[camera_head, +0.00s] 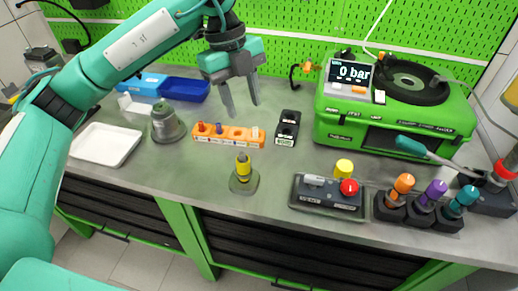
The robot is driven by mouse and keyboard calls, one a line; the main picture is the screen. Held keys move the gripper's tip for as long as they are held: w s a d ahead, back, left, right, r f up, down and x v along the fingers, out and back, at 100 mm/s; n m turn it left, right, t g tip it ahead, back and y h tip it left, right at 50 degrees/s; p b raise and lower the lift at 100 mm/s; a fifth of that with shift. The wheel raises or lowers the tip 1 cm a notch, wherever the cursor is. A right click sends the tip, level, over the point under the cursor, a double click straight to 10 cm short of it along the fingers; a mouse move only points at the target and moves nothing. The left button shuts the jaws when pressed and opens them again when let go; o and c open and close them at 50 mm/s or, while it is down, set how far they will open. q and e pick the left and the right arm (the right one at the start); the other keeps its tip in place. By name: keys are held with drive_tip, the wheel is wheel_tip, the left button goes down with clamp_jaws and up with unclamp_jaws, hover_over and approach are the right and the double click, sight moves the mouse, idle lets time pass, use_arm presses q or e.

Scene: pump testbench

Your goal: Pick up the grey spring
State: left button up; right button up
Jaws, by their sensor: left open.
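My left gripper (242,108) hangs fingers-down at the middle of the bench, open, with nothing between its fingers. It is above and behind the orange holder (242,136), which carries small red and purple parts. A black block (287,128) with a white label stands just right of the orange holder. I cannot clearly make out the grey spring; it may be too small to tell or hidden. My right gripper is not in view.
A grey metal housing (167,122), white tray (105,144) and blue bins (186,89) stand left. A yellow-topped part (243,172) stands in front. A red-button box (330,194), colored-handled tools (420,207) and green test unit (398,110) occupy the right. A green pegboard (290,45) closes the back.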

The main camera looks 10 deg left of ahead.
use_arm(q)
drive_tip(key=t+y, duration=0.1)
drive_tip(key=y, duration=0.1)
drive_tip(key=p, duration=0.1)
hover_over(243, 154)
drive_tip(key=shift+n, duration=0.3)
drive_tip(key=f, duration=0.8)
drive_tip(key=shift+w+d+f, duration=0.1)
drive_tip(key=shift+w+f, duration=0.1)
drive_tip(key=f, duration=0.1)
drive_tip(key=f+p, duration=0.1)
drive_tip(key=f, duration=0.1)
drive_tip(key=f+p, duration=0.1)
drive_tip(key=shift+s+a+f, duration=0.2)
drive_tip(key=shift+s+f, duration=0.1)
drive_tip(key=shift+f, duration=0.4)
clamp_jaws()
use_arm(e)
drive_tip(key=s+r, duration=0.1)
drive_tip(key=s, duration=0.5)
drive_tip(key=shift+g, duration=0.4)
